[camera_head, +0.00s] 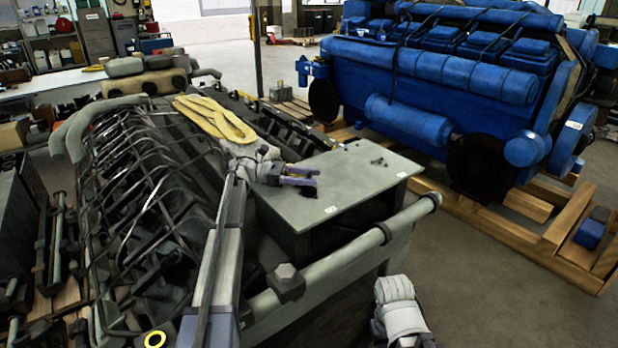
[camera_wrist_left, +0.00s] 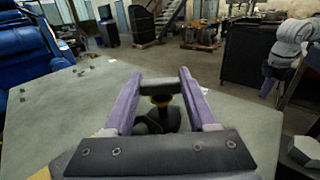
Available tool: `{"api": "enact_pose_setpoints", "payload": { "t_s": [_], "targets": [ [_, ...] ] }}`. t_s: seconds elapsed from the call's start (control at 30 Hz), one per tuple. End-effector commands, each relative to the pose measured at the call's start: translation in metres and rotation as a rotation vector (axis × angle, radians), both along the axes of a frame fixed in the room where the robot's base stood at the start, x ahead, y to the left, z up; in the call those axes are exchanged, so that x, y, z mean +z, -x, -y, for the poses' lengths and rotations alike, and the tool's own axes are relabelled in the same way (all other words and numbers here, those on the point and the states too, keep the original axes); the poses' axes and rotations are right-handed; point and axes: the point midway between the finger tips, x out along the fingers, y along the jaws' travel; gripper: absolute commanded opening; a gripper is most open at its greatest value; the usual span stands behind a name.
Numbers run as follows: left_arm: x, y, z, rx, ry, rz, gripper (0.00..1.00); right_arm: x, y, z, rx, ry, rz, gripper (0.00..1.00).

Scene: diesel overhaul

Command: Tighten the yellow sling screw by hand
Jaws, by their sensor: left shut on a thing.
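My left gripper (camera_head: 308,178) reaches out over the left part of the grey plate (camera_head: 345,185) on the near engine. In the left wrist view its two purple fingers are shut on a dark crossbar, the head of the sling screw (camera_wrist_left: 160,87). A yellow collar (camera_wrist_left: 161,99) shows just below the bar, above a dark curved part on the plate. The screw's lower end is hidden. In the head view the screw is too small to make out at the fingertips. A yellow sling (camera_head: 215,118) lies behind my left wrist. My right gripper is out of frame.
Small dark bolts (camera_head: 379,162) lie on the plate, otherwise mostly bare. A thick grey pipe (camera_head: 340,248) runs along its front. My right arm (camera_head: 398,305) is at the bottom. A blue engine (camera_head: 430,75) stands on a wooden pallet (camera_head: 555,235) behind right.

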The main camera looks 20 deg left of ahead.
Motion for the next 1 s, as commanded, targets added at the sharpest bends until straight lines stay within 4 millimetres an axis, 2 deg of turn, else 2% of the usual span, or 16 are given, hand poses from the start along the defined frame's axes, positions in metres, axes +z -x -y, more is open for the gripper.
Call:
{"api": "enact_pose_setpoints", "payload": {
  "t_s": [0.03,0.73,0.77,1.0],
  "targets": [
    [0.0027,-0.0047,-0.0013,-0.012,0.009,0.003,0.02,0.0007,0.0,0.0,0.0,0.0,0.0,0.0],
    [0.0027,-0.0027,-0.0002,-0.067,0.009,0.003,0.01,0.0007,0.0,0.0,0.0,0.0,0.0,0.0],
    [0.0026,-0.0028,-0.0002,-0.067,0.009,0.002,0.6,0.0007,0.0,0.0,0.0,0.0,0.0,0.0],
    [0.0017,-0.0015,0.0001,-0.069,0.006,0.002,0.87,0.0004,0.0,0.0,0.0,0.0,0.0,0.0]
  ]
}}
